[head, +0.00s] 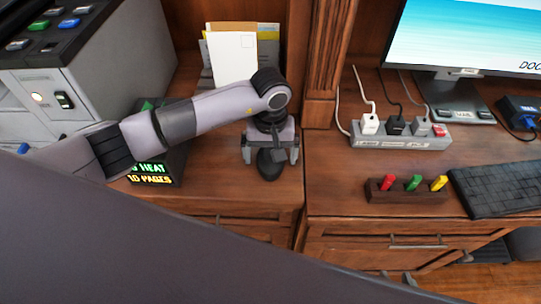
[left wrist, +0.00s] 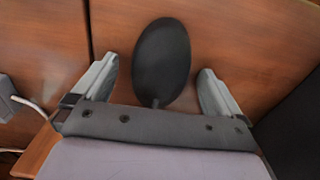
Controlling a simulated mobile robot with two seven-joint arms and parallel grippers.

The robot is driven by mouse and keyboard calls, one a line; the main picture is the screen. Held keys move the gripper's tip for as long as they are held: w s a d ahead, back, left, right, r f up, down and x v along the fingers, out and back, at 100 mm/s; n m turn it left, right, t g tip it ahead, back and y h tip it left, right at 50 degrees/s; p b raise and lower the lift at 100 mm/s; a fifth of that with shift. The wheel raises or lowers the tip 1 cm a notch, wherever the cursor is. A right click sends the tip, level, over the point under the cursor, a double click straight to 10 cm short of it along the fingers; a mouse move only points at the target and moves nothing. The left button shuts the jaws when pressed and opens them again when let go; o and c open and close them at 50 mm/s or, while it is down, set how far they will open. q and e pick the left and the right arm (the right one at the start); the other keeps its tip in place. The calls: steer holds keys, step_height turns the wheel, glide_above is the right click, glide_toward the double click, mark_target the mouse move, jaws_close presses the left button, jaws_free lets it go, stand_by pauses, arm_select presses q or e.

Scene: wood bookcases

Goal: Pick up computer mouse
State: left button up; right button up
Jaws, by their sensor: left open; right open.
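The computer mouse (head: 269,164) is a dark oval on the wooden desk, below my left gripper in the head view. In the left wrist view the black mouse (left wrist: 162,58) lies between the two finger tips with a gap on each side. Its cord end shows toward the palm. My left gripper (head: 270,157) is open, with its fingers (left wrist: 158,85) pointing down on both sides of the mouse. Whether the fingers are at the mouse's height I cannot tell. My right gripper is not clearly visible in either view.
A grey machine with buttons (head: 90,65) and a dark box with lit text (head: 155,165) stand at left. Envelopes (head: 233,60) lean behind the arm. A power strip (head: 400,136), a block with coloured pieces (head: 408,190), a keyboard (head: 497,187) and a monitor (head: 465,40) are at right.

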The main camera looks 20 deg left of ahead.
arm_select(q)
steer(key=c, duration=1.2)
